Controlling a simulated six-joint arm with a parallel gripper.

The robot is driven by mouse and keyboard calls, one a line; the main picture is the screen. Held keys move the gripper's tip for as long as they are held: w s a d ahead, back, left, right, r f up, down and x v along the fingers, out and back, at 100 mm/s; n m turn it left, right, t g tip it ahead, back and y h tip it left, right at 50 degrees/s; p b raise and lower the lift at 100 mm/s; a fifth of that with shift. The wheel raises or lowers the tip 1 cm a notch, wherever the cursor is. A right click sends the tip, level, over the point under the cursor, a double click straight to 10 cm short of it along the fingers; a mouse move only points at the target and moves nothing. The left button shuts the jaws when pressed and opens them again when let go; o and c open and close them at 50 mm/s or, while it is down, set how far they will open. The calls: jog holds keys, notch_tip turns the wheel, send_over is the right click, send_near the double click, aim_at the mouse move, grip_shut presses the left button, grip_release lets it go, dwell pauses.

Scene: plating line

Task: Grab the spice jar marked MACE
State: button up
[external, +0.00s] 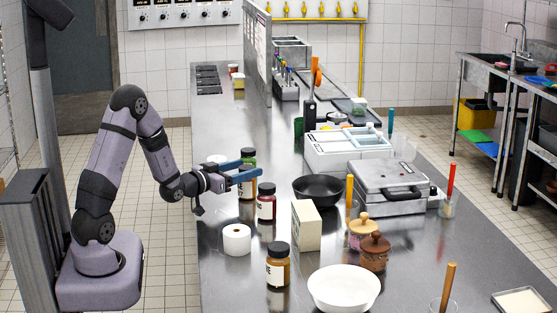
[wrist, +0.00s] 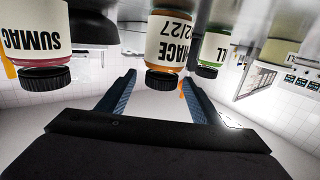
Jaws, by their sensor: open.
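The spice jar marked MACE (wrist: 171,42) has orange contents, a cream label and a black lid. It appears upside down in the wrist view, ahead of and between the two blue fingertips. In the external view an orange-brown jar (external: 247,191) beneath the blue fingers appears to be this jar, its top partly hidden. My gripper (external: 256,168) is open and empty, at about lid height by the jar; no contact is visible. A red jar marked SUMAC (wrist: 40,38) stands to one side, and a green jar with a label ending in LL (wrist: 213,50) on the other.
In the external view, a white roll (external: 236,240), a cream box (external: 307,226) and another orange-brown jar (external: 278,271) stand nearer the camera. A black pan (external: 319,189) and a press (external: 389,184) are to the right. A white bowl (external: 343,289) sits in front.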

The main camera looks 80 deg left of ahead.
aim_at(252, 166)
jog(key=shift+p+x, duration=1.05)
jog(key=shift+x, duration=1.7)
jog(key=c, duration=1.3)
